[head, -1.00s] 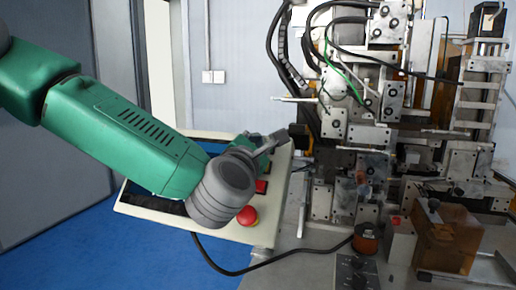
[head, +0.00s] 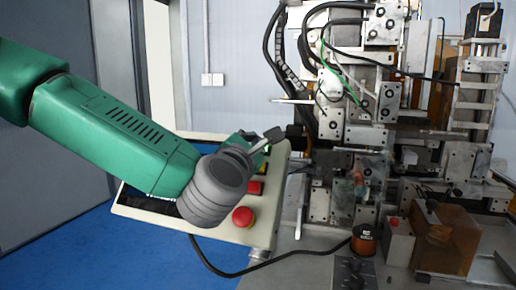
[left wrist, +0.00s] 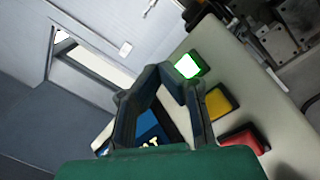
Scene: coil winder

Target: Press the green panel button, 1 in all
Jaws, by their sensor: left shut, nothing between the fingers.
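The green button (left wrist: 188,66) is lit bright on the pale control panel in the left wrist view. My left gripper (left wrist: 168,74) is shut and empty, its fingertips just left of the green button in that view. Whether the tips touch it I cannot tell. My right gripper is in neither view.
The control panel (head: 262,232) also has a yellow button (left wrist: 220,102), a red button (left wrist: 245,142) and a round red knob (head: 243,217). A dark screen lies partly behind my arm. The coil winder (head: 380,110) stands close to the right of the panel.

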